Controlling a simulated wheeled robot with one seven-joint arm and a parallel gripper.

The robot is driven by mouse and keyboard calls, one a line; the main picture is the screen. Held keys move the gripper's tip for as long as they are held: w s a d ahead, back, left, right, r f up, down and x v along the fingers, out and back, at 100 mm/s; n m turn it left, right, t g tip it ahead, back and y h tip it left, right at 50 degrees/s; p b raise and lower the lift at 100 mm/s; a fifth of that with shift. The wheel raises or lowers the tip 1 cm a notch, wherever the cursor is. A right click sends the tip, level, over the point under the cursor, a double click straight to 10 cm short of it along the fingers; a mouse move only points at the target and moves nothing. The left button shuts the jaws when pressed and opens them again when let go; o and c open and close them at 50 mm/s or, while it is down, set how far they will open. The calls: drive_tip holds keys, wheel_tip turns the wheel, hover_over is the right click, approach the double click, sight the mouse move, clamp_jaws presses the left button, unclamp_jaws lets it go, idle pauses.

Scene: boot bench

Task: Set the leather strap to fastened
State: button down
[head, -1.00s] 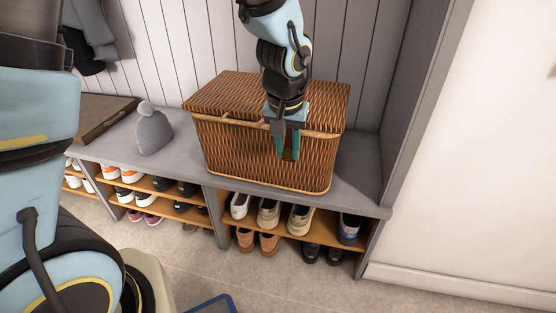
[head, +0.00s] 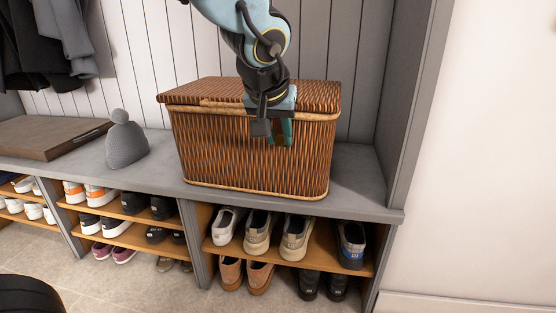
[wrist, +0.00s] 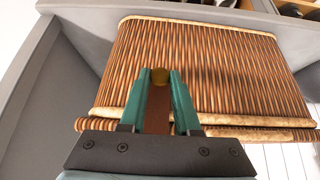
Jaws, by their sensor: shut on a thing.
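The wicker basket (head: 235,160) stands on the grey bench with its lid (head: 215,90) down. My gripper (head: 279,138) is at the upper front of the basket, just below the lid's front edge. In the wrist view, the brown leather strap (wrist: 158,118) lies between the teal fingers of my gripper (wrist: 160,80), which are shut on it. I cannot tell whether the strap is fixed to the stud. In the head view, the fingers hide the strap.
A grey knitted hat (head: 127,142) and a flat brown box (head: 50,138) stand to the left on the bench (head: 365,185). Several shoes (head: 257,232) fill the shelves below. A grey side panel (head: 408,100) rises close to the basket's right.

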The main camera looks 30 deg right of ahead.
drive_tip(key=b, duration=0.3)
drive_tip(key=shift+w+d+f+t+h, duration=0.1)
drive_tip(key=shift+w+f+t+h, duration=0.05)
drive_tip(key=shift+f+t+h, duration=0.2)
drive_tip(key=shift+r+b, duration=0.15)
drive_tip(key=shift+b, duration=0.4)
drive_tip(key=c, duration=0.6)
unclamp_jaws()
drive_tip(key=p+v, duration=0.4)
drive_tip(key=v, duration=0.6)
drive_tip(key=shift+r, duration=0.25)
